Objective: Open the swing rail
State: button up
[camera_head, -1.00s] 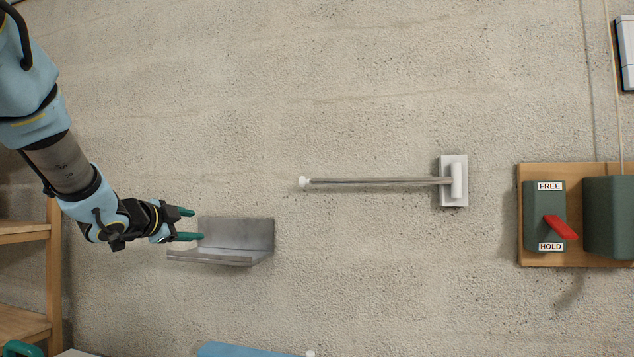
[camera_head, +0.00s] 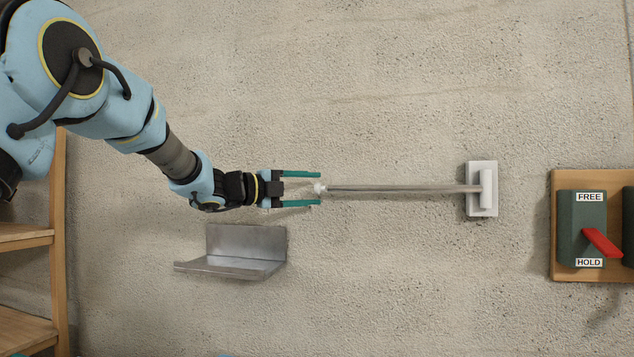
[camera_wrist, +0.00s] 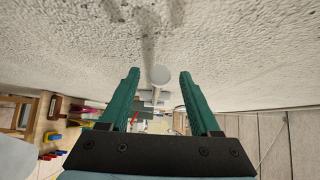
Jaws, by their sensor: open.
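The swing rail (camera_head: 400,189) is a thin grey metal bar with a white end cap at its left end. It runs level along the wall to a white wall bracket (camera_head: 482,188) at its right end. My gripper (camera_head: 320,188) is open at the capped end, one green finger above it and one below in the head view. In the wrist view the white round cap (camera_wrist: 160,75) shows between the tips of the two open fingers, with no clear contact.
A grey metal ledge (camera_head: 246,246) sticks out from the wall below my gripper. A wooden shelf unit (camera_head: 60,260) stands at the left. A wooden board (camera_head: 590,178) carries the green lever box (camera_head: 570,225) at the right. The wall above the rail is clear.

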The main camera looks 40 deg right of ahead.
jog(key=shift+x, duration=1.05)
grip_shut()
dwell(0.7)
